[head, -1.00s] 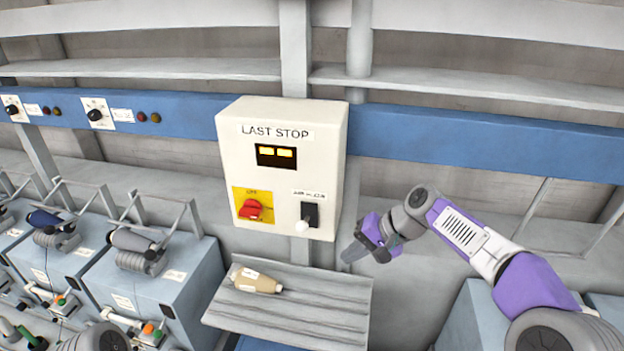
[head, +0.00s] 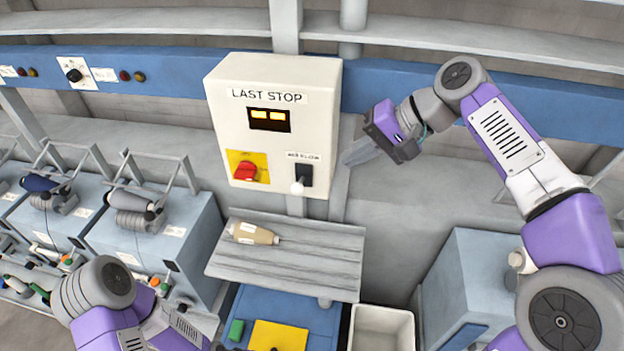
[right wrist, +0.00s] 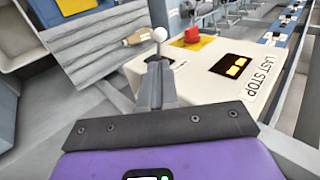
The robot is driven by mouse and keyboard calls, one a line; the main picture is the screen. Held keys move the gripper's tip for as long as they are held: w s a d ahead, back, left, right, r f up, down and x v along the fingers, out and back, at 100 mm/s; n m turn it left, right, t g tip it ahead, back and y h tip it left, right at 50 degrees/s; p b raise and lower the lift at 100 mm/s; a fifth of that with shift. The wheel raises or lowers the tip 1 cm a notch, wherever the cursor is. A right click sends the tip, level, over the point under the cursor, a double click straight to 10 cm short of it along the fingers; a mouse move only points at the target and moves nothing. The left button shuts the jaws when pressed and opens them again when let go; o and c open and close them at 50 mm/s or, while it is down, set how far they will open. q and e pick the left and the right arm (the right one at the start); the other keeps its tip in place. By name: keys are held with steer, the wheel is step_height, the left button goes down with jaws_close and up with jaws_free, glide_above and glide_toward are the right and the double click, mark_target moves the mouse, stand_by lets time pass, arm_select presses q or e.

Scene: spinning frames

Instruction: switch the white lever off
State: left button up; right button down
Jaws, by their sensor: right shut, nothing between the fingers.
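The white lever (head: 297,187) is a white ball knob on a black switch plate (head: 304,175) under an "AIR FLOW" label, low on the right of the cream "LAST STOP" box (head: 225,105). The knob points down and outward. It also shows in the right wrist view (right wrist: 160,34), just beyond my fingertips. My right gripper (head: 350,158) is shut and empty, to the right of the box and slightly above the lever's height. In the head view a gap lies between fingertips and lever. My left arm shows at the lower left; its gripper cannot be made out.
A red knob (head: 245,170) on a yellow plate sits left of the lever. Two yellow display lights glow above. A grey shelf (head: 300,270) with a beige bobbin (head: 252,233) juts out below the box. A white bin (head: 383,312) stands lower right.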

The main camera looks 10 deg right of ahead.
mark_target(302, 189)
steer(key=x, duration=1.1)
steer(key=shift+w+a+f, duration=0.15)
steer(key=shift+f, duration=0.05)
steer(key=shift+s+f+t+b, duration=0.2)
steer(key=shift+f+t+b, duration=0.1)
steer(key=shift+b, duration=0.4)
steer(key=f+t+b, duration=0.1)
steer(key=b, duration=0.2)
steer(key=n+t+h+b, duration=0.1)
steer(key=b, duration=0.2)
steer(key=s+f+n+t+b, duration=0.1)
steer(key=b, duration=0.2)
steer(key=shift+s+a+f+t+b, duration=0.1)
steer(key=shift+a+f+t+b, duration=0.2)
steer(key=shift+f+b, duration=0.1)
steer(key=shift+r, duration=0.15)
